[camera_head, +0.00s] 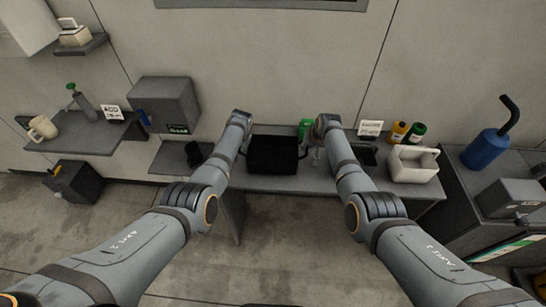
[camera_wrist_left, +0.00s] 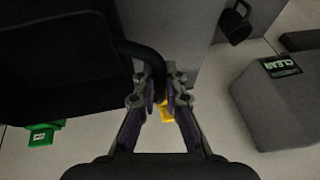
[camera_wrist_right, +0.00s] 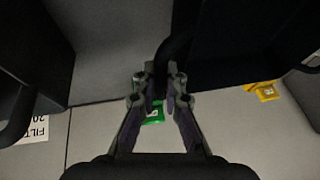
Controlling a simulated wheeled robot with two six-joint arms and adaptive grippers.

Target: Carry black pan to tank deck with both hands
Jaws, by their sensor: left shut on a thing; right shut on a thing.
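The black pan (camera_head: 272,157) is a dark box shape with a handle on each side, at the middle of the head view. It is over or on the grey bench (camera_head: 225,182); I cannot tell if it touches. My left gripper (camera_wrist_left: 160,88) is shut on the pan's left handle (camera_wrist_left: 143,52). My right gripper (camera_wrist_right: 160,84) is shut on the right handle (camera_wrist_right: 174,45). The pan body fills the upper left of the left wrist view and the upper right of the right wrist view. No surface is clearly marked as the tank deck.
A green item (camera_head: 305,127) stands behind the pan. A black tray (camera_head: 363,156) and a white caddy (camera_head: 413,165) are to the right, with yellow and green bottles (camera_head: 398,132) behind. A black mug (camera_head: 193,153) and a grey box (camera_head: 165,103) are to the left.

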